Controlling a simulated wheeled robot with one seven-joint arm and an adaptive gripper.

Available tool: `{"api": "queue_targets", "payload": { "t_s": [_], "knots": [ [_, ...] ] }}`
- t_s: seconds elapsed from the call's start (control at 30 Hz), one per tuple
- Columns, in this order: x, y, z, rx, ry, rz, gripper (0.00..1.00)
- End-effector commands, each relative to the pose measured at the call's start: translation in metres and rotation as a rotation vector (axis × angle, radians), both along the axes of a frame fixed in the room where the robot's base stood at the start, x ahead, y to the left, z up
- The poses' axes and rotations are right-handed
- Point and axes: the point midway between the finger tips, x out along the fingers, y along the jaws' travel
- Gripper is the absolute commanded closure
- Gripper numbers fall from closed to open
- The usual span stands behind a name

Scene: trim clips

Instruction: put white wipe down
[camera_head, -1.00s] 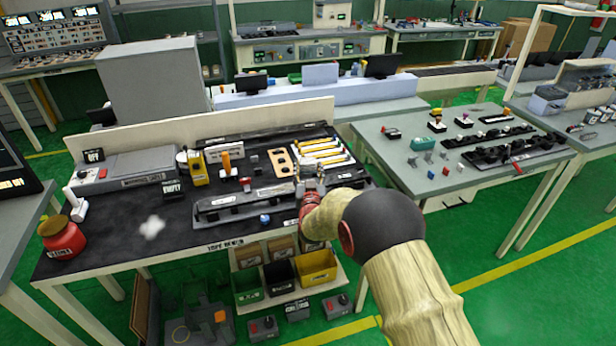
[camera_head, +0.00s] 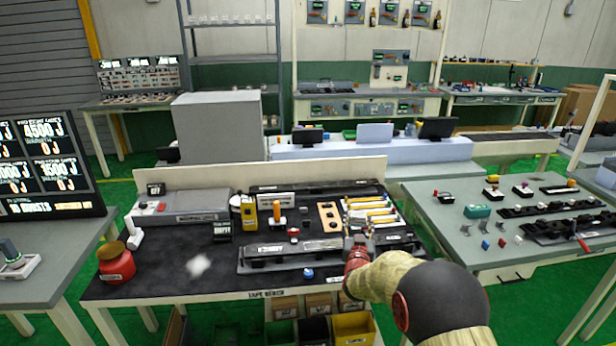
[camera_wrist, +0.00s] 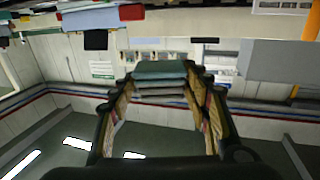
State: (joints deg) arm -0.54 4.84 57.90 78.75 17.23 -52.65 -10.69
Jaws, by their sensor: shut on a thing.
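A white patch that looks like the wipe (camera_head: 198,265) lies on the dark mat of the middle bench in the head view, left of the long grey rail. It is apart from my gripper. My gripper (camera_head: 357,246) is at the right end of that rail, near the bench's front right. In the wrist view my gripper (camera_wrist: 160,85) has both fingers in sight, with a flat grey-teal thing (camera_wrist: 160,69) between their tips. It is shut on that thing; what it is cannot be told. The head view shows no clear outline of it.
A red jar (camera_head: 116,264) stands at the mat's left edge. The long grey rail (camera_head: 290,255) and a small blue piece (camera_head: 308,273) lie between the wipe and my gripper. Yellow-tipped tubes (camera_head: 368,210) lie behind my gripper. The mat around the wipe is clear.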

Motion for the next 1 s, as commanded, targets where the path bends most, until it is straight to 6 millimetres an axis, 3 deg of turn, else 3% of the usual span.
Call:
{"api": "queue_targets", "payload": {
  "t_s": [0.1,0.23,0.47,0.8,1.0],
  "knots": [
    [-0.002,0.0,0.019,0.0,-0.005,0.001,0.73],
    [-0.021,0.005,0.015,-0.001,0.002,0.019,0.73],
    [-0.086,0.022,-0.049,0.0,0.008,0.087,0.73],
    [-0.216,0.051,-0.16,0.003,0.009,0.208,0.73],
    [-0.263,0.057,-0.204,0.002,0.003,0.231,0.73]
  ]
}}
